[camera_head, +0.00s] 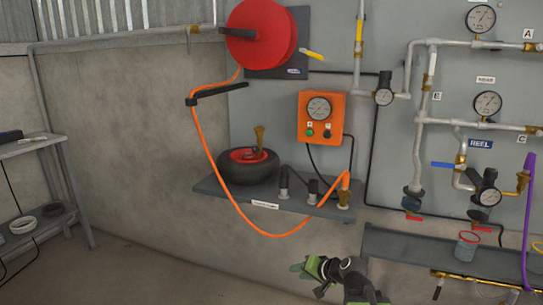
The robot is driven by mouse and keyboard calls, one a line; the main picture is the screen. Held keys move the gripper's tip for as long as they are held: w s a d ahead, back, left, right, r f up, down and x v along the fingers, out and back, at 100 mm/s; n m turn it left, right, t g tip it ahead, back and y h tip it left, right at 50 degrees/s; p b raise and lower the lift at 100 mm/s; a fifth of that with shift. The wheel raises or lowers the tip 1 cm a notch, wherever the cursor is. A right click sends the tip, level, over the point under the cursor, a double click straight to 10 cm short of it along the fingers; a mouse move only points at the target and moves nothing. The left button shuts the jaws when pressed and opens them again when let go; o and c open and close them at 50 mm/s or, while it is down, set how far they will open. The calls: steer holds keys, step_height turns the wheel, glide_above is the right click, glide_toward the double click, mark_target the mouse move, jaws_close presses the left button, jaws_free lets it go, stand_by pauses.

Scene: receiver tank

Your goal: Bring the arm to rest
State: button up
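My gripper (310,267) is at the bottom middle of the head view, at the end of my black and green arm. It hangs in front of the lower wall, below the grey shelf and apart from it. Its green fingertips point left. They are small and partly overlap in this view, so I cannot tell whether they are apart or closed. I see no object held in it.
A grey shelf (225,193) above my gripper bears a wheel (248,168). An orange hose (204,150) loops down near my gripper from a red reel (260,34). A lower shelf (400,246) with a jar (466,247) stands right.

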steer(key=s+f+n+g+h, duration=0.3)
steer(key=s+f+g, duration=0.1)
steer(key=s+f, duration=0.3)
steer(key=s+d+f+g+h, duration=0.1)
steer(key=s+d+g+h, duration=0.3)
steer(key=s+d, duration=0.35)
step_height(320, 180, up, 33)
steer(key=p, duration=3.3)
steer(key=shift+a+f+n+p, duration=0.2)
steer(key=shift+a+n+p, duration=0.1)
steer(key=shift+a+p, duration=0.05)
